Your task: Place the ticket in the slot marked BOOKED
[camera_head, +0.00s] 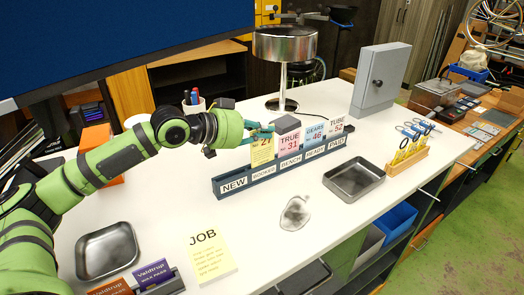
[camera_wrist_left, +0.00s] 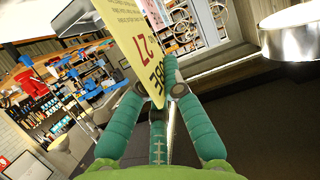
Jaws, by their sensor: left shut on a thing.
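My left gripper (camera_head: 262,130) is shut on the yellow ticket (camera_head: 262,153), marked 27. In the left wrist view the same ticket (camera_wrist_left: 138,42) stands between the teal fingers (camera_wrist_left: 165,85). The ticket hangs upright over the BOOKED label (camera_head: 263,171) of the dark blue rack (camera_head: 242,187). Its lower edge is at the rack's top there; I cannot tell whether it is inside the slot. The NEW section (camera_head: 234,185) at the left shows no ticket. My right gripper is not in view.
A pink ticket (camera_head: 290,145), a blue ticket (camera_head: 315,136) and a white ticket (camera_head: 337,124) stand farther right in the rack. A metal tray (camera_head: 356,195) lies right of it. A yellow JOB note (camera_head: 211,258) lies in front. A lamp (camera_head: 284,45) stands behind.

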